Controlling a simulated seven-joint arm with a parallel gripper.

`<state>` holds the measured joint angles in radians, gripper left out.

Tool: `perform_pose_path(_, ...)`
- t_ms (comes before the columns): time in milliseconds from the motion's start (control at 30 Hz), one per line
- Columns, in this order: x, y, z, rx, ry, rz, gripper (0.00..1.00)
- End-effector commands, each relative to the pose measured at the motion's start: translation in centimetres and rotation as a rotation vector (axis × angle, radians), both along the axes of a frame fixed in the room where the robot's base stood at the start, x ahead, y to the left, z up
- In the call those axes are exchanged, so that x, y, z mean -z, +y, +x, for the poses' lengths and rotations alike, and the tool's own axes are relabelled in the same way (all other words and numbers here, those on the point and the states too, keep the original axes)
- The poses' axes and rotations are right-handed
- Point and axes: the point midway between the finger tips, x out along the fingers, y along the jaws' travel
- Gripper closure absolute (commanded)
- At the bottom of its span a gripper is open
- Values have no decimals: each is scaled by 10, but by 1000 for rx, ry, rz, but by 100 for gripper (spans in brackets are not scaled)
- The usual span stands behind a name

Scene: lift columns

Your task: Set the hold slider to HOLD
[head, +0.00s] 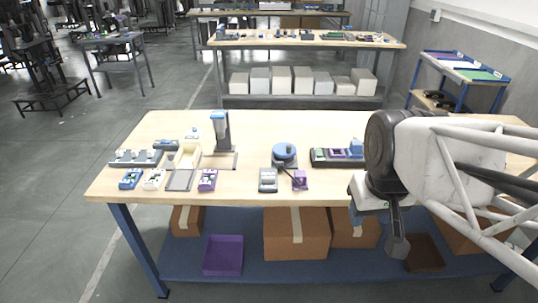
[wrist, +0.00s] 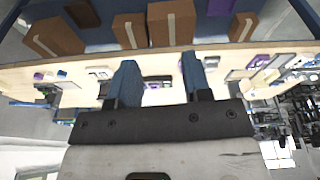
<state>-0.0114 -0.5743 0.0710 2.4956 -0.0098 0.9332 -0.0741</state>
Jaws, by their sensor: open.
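My gripper (wrist: 159,78) shows in the wrist view with its two blue fingers spread apart and nothing held between them. In the head view it hangs at the table's front right edge, partly hidden by my arm. A small grey box with light parts on top (head: 268,180) lies near the front edge, beside a purple piece (head: 299,180). I cannot make out which part is the hold slider, nor any HOLD lettering or its setting.
A blue round device (head: 284,153) stands behind the grey box. A dark column with a blue top (head: 221,133) stands left of centre. The table's (head: 255,122) back strip is clear. Cardboard boxes (head: 296,234) sit below.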

Motion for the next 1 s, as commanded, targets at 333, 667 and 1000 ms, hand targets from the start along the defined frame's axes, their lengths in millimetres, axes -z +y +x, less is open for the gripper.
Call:
perform_pose_path(333,-1,18,66,-239,39,-40,55)
perform_pose_path(667,9,40,130,-474,72,-73,55)
perform_pose_path(1000,29,69,195,-720,102,-102,55)
